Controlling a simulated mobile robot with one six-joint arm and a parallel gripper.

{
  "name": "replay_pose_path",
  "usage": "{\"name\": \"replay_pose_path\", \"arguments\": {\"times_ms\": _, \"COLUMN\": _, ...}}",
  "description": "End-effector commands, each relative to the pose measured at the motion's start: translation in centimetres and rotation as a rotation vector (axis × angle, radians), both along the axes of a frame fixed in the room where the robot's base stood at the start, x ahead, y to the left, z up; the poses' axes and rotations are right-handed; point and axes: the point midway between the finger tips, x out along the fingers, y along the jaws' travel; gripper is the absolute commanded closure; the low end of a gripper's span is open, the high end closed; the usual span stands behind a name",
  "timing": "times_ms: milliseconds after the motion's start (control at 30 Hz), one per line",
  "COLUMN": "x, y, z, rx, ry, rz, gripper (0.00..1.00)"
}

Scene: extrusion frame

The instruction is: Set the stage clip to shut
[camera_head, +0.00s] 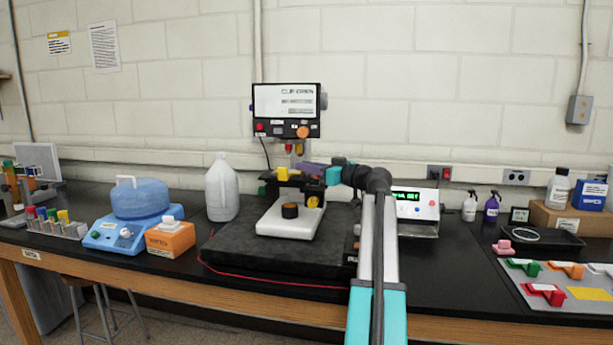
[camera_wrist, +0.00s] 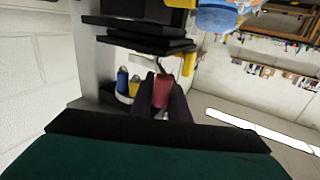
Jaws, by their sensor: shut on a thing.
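My gripper (camera_head: 308,168), with purple fingers, reaches in from the right at the microscope (camera_head: 290,218), just below its head. In the wrist view my gripper (camera_wrist: 161,88) has a dark red piece (camera_wrist: 161,92) filling the gap between its fingers. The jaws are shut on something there. I cannot tell whether the red piece is part of the stage clip or an objective. The dark stage plates (camera_wrist: 140,30) lie beyond the fingertips. A yellow piece (camera_head: 283,173) shows left of the fingertips. The clip's position is not readable, as the fingers cover this area.
The microscope's screen (camera_head: 286,108) stands above the gripper. Blue and yellow objectives (camera_wrist: 122,80) are close to the left finger. A white jug (camera_head: 222,190) and an orange box (camera_head: 170,238) stand left. A control box with a green display (camera_head: 415,207) stands right.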

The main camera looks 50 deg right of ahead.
Motion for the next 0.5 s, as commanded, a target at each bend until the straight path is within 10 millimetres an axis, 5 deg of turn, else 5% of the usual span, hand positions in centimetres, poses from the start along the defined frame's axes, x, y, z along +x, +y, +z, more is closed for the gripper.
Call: {"name": "replay_pose_path", "arguments": {"times_ms": 500, "x": -0.02, "y": -0.57, "z": -0.16, "rx": -0.001, "ry": -0.001, "rz": 0.231, "gripper": 1.0}}
